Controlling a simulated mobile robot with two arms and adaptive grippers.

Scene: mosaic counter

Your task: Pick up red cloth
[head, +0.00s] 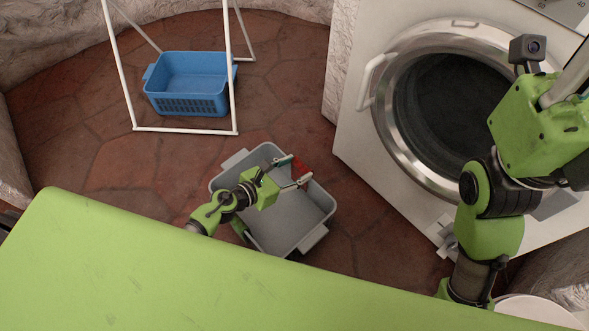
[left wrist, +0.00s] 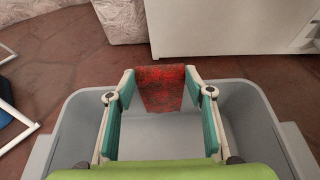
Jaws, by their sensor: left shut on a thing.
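The red cloth (head: 301,169) is between the fingertips of my left gripper (head: 293,172) in the head view, over the far right part of the grey basket (head: 323,209). In the left wrist view the red cloth (left wrist: 162,88) spans the gap between the teal finger pads of my left gripper (left wrist: 163,98). The gripper is shut on it. The cloth's lower edge hangs above the light basket floor. My right gripper (head: 568,85) shows only in part at the right edge, and its fingertips are not clear.
A blue basket (head: 190,85) sits within a white rack frame (head: 185,131) at the back left. Brown floor tiles lie open between them.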

